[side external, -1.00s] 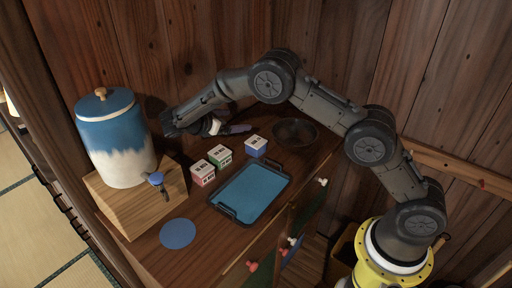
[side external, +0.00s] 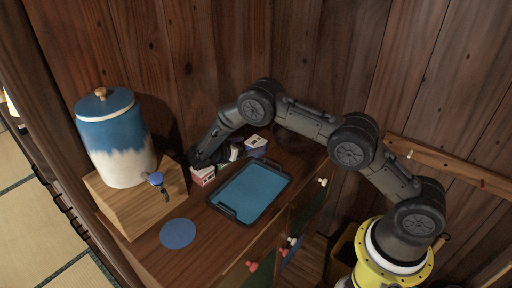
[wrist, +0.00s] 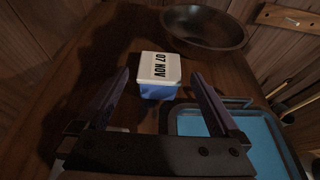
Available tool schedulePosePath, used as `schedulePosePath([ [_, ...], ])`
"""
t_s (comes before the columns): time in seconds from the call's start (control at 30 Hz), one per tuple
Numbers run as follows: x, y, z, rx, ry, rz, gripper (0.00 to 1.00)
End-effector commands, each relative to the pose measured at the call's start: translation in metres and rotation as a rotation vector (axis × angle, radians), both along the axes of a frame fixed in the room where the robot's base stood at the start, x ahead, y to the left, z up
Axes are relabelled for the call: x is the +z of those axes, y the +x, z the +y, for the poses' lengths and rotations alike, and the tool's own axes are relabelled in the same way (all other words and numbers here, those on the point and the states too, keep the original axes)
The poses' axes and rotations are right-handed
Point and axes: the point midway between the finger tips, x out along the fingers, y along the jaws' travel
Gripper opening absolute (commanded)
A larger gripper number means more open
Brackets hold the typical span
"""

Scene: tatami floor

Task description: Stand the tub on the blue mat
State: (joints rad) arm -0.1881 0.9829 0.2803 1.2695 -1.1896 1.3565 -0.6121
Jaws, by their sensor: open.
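A small blue tub with a white lid marked "07 NOV" (wrist: 160,68) stands upright on the wooden top. It also shows in the side view (side external: 257,147), beside the tray's back corner. My gripper (wrist: 161,76) is open, with the tub between its two fingers in the wrist view and a gap on each side. I cannot tell how far the fingers reach around it. In the side view my gripper (side external: 240,153) is low over the top, partly hidden by my arm. The round blue mat (side external: 177,233) lies bare at the front left of the top.
A dark tray with a blue floor (side external: 250,192) lies in front of the tub. A pink tub (side external: 203,176) stands to the left; the green one is mostly hidden. A dark bowl (wrist: 204,27) is behind. A large dispenser (side external: 116,140) stands on a wooden block (side external: 140,200).

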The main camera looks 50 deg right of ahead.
Motion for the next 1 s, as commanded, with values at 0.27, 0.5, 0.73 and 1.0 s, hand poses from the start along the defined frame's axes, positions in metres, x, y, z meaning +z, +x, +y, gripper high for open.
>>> schedulePosePath([
  [0.27, -0.017, -0.001, -0.024, -0.003, -0.001, 0.002, 1.00],
  [0.5, -0.026, 0.000, -0.045, -0.001, 0.000, 0.001, 1.00],
  [0.73, -0.026, 0.000, -0.045, 0.000, 0.000, 0.000, 0.89],
  [1.0, -0.026, 0.000, -0.045, 0.000, 0.000, 0.000, 0.41],
])
